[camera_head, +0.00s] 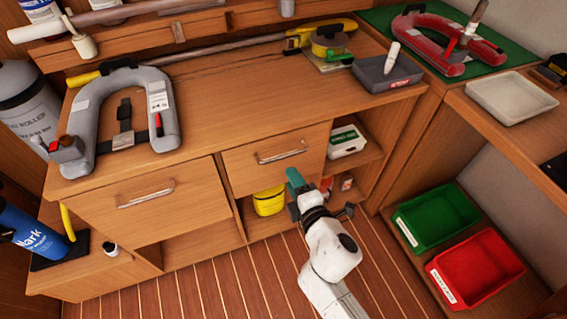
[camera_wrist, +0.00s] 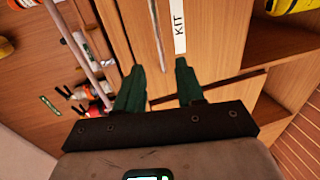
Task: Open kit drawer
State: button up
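The drawer with the KIT label (camera_wrist: 180,30) fills the middle of the wrist view. It appears to be the right-hand wooden drawer (camera_head: 250,165) in the head view, and its front looks closed. Its metal bar handle (camera_head: 282,156) also shows in the wrist view (camera_wrist: 156,30), in line with the gap between my fingers. My gripper (camera_head: 293,180) is just below and in front of this handle. In the wrist view its two green fingers (camera_wrist: 160,68) are apart with nothing held. I cannot tell whether the fingers reach around the handle. The label is not readable in the head view.
A second drawer (camera_head: 150,200) with its own handle is at the left, closed. Green (camera_head: 436,215) and red (camera_head: 475,269) bins stand at the right. The striped floor (camera_head: 220,285) is clear.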

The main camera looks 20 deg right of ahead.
jog(key=b+x, duration=0.1)
jog(key=x, duration=0.8)
jog(key=shift+s, duration=0.1)
grip_shut()
dwell(0.4)
